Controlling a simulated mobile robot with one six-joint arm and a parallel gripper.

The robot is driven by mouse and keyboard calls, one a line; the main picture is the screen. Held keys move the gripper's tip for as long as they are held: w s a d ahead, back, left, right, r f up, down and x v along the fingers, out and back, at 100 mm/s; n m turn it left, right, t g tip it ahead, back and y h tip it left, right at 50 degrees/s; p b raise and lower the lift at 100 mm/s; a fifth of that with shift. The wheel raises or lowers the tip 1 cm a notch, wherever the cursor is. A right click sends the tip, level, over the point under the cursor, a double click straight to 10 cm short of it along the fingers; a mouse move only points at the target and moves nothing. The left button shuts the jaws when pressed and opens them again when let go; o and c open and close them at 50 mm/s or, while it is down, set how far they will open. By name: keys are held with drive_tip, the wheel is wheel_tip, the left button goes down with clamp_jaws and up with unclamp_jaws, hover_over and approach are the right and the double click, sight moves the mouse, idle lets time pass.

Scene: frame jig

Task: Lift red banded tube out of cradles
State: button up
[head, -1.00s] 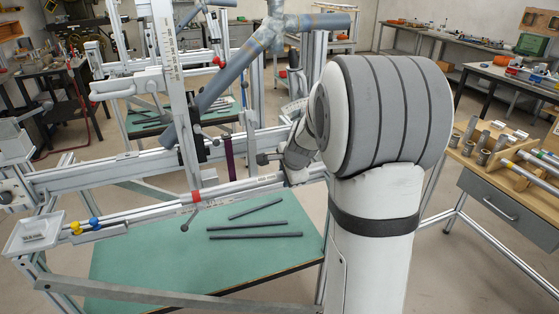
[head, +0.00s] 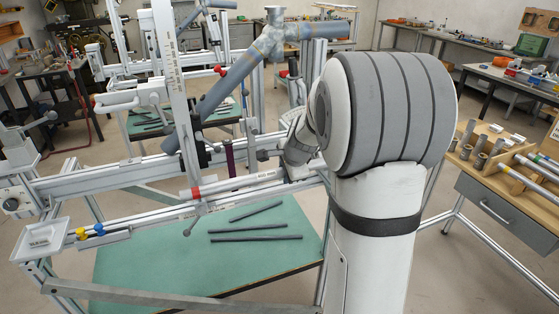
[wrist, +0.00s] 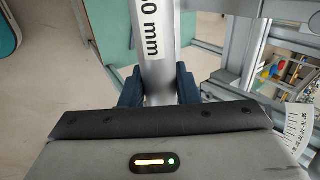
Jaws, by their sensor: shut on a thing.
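A pale silver tube (head: 225,185) with a red band (head: 196,193) near its left end and a white printed label lies along the front rail in the head view. The red band is not in the wrist view. The cradles are hard to make out, and I cannot tell how far the tube stands clear of them.
A blue-grey tube frame (head: 232,82) hangs at an angle behind the rail, close to an upright post (head: 169,90). Below is a green table (head: 150,265) with dark rods (head: 255,239). A white tray (head: 42,240) is at left. A wooden rack (head: 508,178) stands at right.

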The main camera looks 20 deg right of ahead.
drive_tip(key=shift+r+p, duration=2.45)
drive_tip(key=shift+r, duration=0.75)
drive_tip(key=s+r+p, duration=0.3)
drive_tip(key=s+r, duration=0.4)
drive_tip(key=s, duration=0.1)
